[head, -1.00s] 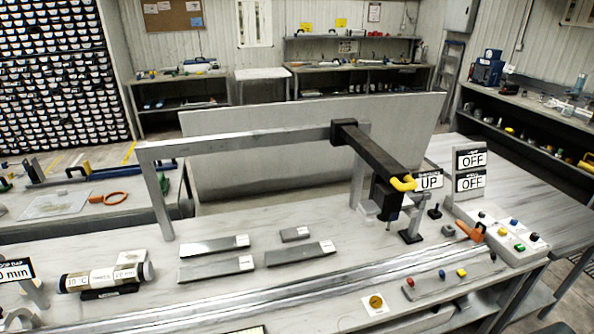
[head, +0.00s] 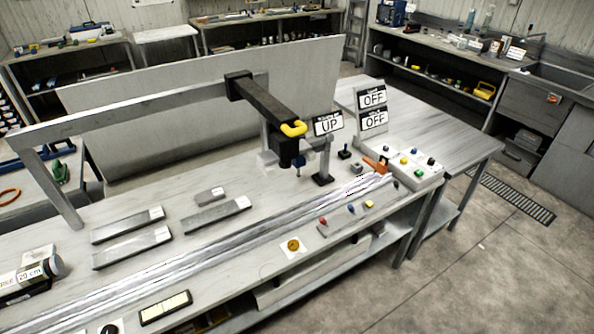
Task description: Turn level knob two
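No knob carries a readable label, so I cannot tell which one is level knob two. In the head view, a grey strip at the bench's front edge carries a red knob (head: 323,221), a blue knob (head: 350,208) and a yellow knob (head: 369,204). A yellow round knob (head: 293,246) sits on a white plate to their left. A white control box (head: 414,178) at the right end of the bench carries several small coloured knobs. A dark round knob (head: 108,329) is cut by the bottom edge. Neither of my grippers is in view.
A grey frame (head: 140,98) with a black arm and yellow handle (head: 293,129) stands over the bench. Grey bars (head: 132,247) lie on the bench.

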